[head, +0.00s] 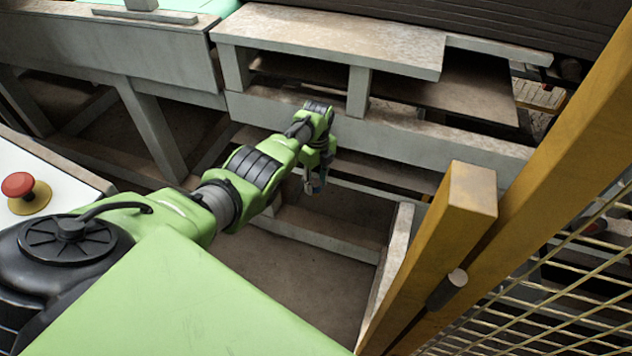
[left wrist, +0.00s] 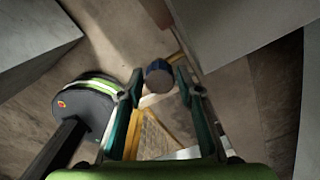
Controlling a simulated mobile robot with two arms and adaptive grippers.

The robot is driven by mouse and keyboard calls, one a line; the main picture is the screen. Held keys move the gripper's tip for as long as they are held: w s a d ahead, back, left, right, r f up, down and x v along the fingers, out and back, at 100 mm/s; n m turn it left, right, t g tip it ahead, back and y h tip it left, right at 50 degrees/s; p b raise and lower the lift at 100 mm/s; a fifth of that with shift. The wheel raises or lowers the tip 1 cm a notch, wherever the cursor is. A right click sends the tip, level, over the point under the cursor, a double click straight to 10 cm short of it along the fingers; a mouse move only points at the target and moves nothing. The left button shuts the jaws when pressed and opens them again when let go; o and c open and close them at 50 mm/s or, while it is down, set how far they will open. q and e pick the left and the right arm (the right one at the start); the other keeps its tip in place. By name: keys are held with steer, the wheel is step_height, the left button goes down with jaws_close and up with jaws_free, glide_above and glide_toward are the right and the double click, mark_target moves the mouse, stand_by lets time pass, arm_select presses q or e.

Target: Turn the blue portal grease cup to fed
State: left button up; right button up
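The blue portal grease cup (left wrist: 158,77) shows in the left wrist view as a short round knob with a blue side and a brownish-grey face. My left gripper (left wrist: 159,70) is open, with one finger on each side of the cup. Narrow gaps show between the cup and the fingertips, so it does not look gripped. In the head view my left gripper (head: 314,186) points down in front of the grey frame; I cannot make out the cup there. The cup's turn position cannot be read. My right gripper is in neither view.
A grey frame with a shelf (head: 330,40) stands behind the left arm. A yellow post (head: 440,250) and wire mesh fence (head: 540,290) stand on the right. A white panel with a red button (head: 18,185) is at the left. Floor shows below the gripper.

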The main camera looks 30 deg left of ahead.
mark_target(317, 182)
arm_select(q)
step_height(317, 182, up, 12)
stand_by(0.7)
steer(key=shift+w+f, duration=0.1)
stand_by(0.3)
